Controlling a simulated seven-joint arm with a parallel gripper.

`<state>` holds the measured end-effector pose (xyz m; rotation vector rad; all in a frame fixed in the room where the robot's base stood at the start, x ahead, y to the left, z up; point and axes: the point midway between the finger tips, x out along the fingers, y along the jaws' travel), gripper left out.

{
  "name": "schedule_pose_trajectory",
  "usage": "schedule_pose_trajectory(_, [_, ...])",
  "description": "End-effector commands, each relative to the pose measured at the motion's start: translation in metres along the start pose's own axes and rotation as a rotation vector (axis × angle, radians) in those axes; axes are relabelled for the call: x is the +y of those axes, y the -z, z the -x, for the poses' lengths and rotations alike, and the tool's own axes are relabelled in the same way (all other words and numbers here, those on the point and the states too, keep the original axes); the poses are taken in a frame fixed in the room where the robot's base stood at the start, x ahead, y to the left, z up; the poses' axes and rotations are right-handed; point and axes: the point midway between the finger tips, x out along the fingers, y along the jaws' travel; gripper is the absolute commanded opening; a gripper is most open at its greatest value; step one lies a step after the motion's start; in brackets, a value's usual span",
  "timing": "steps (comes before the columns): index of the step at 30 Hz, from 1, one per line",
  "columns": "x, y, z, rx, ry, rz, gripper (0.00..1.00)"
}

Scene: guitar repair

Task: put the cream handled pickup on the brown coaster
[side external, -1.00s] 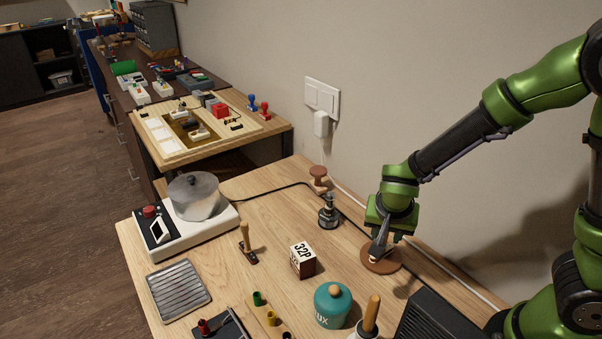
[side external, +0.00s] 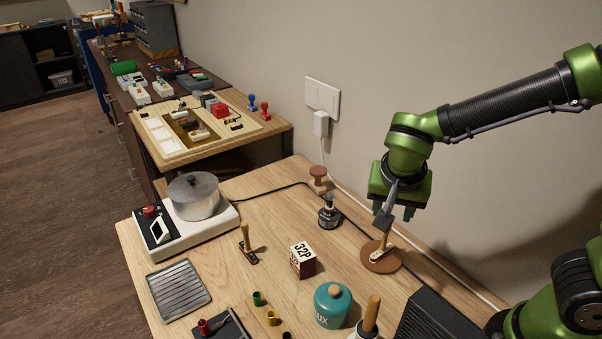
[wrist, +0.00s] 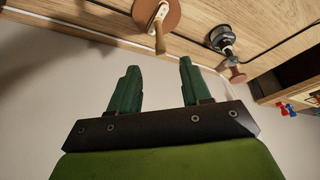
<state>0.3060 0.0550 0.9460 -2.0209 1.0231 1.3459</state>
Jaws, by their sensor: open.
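The brown coaster (side external: 382,262) lies flat on the wooden table, below my gripper. The cream handled pickup (side external: 377,254) rests on the coaster with its handle pointing up.
A dark-based tool (side external: 329,212), a brown knob (side external: 318,177), a 32P block (side external: 302,260) and a teal jar (side external: 332,304) stand nearby. Another handled pickup (side external: 247,246) stands to the left. A dark box (side external: 435,318) is at the front right, and a cable runs along the wall.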

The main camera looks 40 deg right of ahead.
Motion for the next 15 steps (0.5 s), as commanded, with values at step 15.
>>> schedule_pose_trajectory(15, [0.049,0.009,0.055,-0.147,0.307,0.217,0.48])
